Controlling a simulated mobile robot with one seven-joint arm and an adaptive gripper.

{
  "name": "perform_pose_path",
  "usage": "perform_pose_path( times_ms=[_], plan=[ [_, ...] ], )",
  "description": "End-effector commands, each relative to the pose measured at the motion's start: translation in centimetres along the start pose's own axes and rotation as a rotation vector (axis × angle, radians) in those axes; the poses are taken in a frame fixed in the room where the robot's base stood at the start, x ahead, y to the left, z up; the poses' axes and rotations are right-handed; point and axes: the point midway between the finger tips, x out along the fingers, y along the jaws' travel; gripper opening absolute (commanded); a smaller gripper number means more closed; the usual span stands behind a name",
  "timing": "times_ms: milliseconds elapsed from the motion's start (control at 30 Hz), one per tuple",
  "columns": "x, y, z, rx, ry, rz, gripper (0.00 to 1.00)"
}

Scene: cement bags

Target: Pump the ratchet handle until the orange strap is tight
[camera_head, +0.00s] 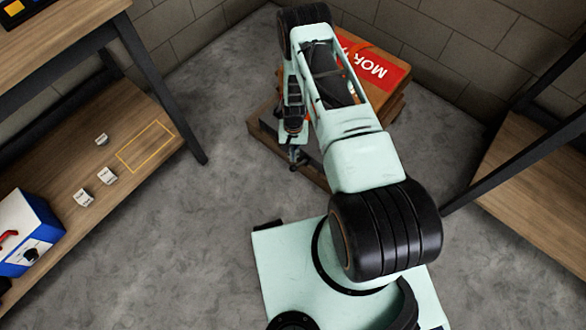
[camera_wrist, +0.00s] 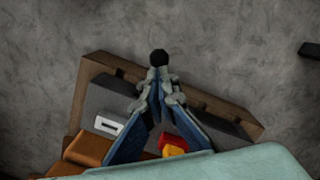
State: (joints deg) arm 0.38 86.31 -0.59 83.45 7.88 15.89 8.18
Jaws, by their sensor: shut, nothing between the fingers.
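My gripper (camera_head: 298,163) points down at the near left edge of the loaded pallet. In the wrist view its fingers (camera_wrist: 159,62) are closed together, with nothing between them. A small red and yellow part (camera_wrist: 174,146) lies beside the fingers, apart from the tips; I cannot tell whether it is the ratchet handle. My own arm hides much of the load in the head view.
The wooden pallet (camera_head: 262,135) carries brown bags with a red-labelled top bag (camera_head: 372,66) in the corner by block walls. A shelf (camera_head: 140,120) at left holds small white blocks (camera_head: 107,175) and a blue-white box (camera_head: 28,232). Another wooden shelf (camera_head: 530,180) stands at right. Grey floor between is clear.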

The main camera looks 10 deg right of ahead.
Motion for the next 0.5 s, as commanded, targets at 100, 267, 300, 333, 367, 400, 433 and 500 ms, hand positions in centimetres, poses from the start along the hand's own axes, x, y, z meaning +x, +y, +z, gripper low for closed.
perform_pose_path(
  times_ms=[100,267,300,333,367,400,433,500],
  plan=[
    [2.0,0.0,0.0,0.0,-0.001,0.0,0.0],
    [3.9,0.0,0.0,-0.001,0.0,0.0,0.0],
    [4.2,-0.1,0.0,-0.001,0.0,-0.001,0.0],
    [4.4,-0.1,0.0,-0.001,0.0,-0.001,0.0],
    [4.5,-0.1,0.0,-0.001,0.0,-0.001,0.0],
    [4.7,0.0,0.0,-0.001,0.0,0.0,0.0],
    [4.7,0.0,0.0,-0.001,0.0,0.0,0.0],
    [4.7,0.0,0.0,-0.001,0.0,0.0,0.0]
  ],
)
